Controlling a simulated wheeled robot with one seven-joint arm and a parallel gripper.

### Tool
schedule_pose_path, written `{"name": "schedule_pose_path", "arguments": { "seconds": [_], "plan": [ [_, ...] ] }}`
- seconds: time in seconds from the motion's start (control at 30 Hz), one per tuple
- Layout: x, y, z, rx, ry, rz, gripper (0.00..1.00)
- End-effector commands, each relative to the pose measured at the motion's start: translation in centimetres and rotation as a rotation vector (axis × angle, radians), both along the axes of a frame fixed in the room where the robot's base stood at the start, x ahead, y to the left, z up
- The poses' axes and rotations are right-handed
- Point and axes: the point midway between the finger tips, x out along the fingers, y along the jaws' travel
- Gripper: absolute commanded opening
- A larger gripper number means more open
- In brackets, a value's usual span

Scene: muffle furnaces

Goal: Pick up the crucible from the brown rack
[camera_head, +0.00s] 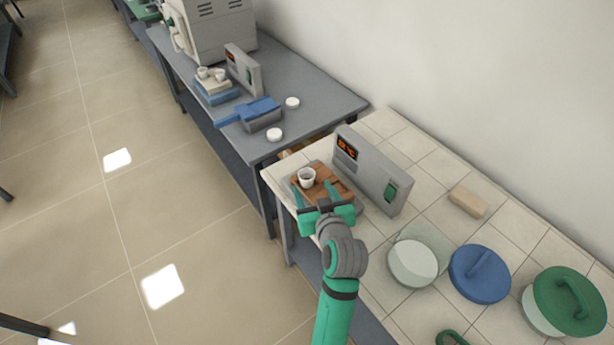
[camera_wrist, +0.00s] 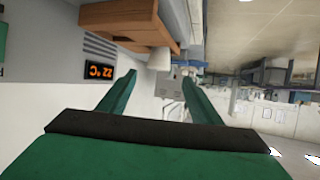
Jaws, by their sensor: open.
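The small white crucible (camera_head: 306,177) stands upright at the near left part of the brown rack (camera_head: 343,196), on the tiled bench. My gripper (camera_head: 313,186) is open, its two green fingers reaching toward the crucible, one on each side in the head view. In the wrist view the picture is turned over: the rack (camera_wrist: 120,22) is at the top and the crucible (camera_wrist: 160,59) hangs below it. There the crucible appears just beyond the gap between the open fingertips (camera_wrist: 159,78). I cannot tell whether the fingers flank it; no contact shows.
A grey controller box (camera_head: 372,172) with an orange display stands right behind the rack. A glass dish (camera_head: 413,263), a blue lid (camera_head: 480,274), a green lid (camera_head: 570,300) and a tan block (camera_head: 467,202) lie to the right. A grey table (camera_head: 325,100) with other ware stands beyond.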

Motion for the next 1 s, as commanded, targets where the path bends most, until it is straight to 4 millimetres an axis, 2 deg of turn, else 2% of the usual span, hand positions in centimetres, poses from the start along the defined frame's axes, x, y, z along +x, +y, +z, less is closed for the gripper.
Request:
{"name": "schedule_pose_path", "arguments": {
  "seconds": [0.23, 0.47, 0.8, 1.0],
  "plan": [
    [3.3, 0.7, -1.4, 0.0, 0.001, 0.0, 0.59],
    [4.5, 1.0, -2.1, 0.0, 0.001, -0.001, 0.59],
    [8.2, 1.4, -4.1, 0.001, -0.001, -0.004, 0.59],
    [8.8, 1.6, -4.4, 0.001, 0.0, -0.006, 0.59]
  ]
}}
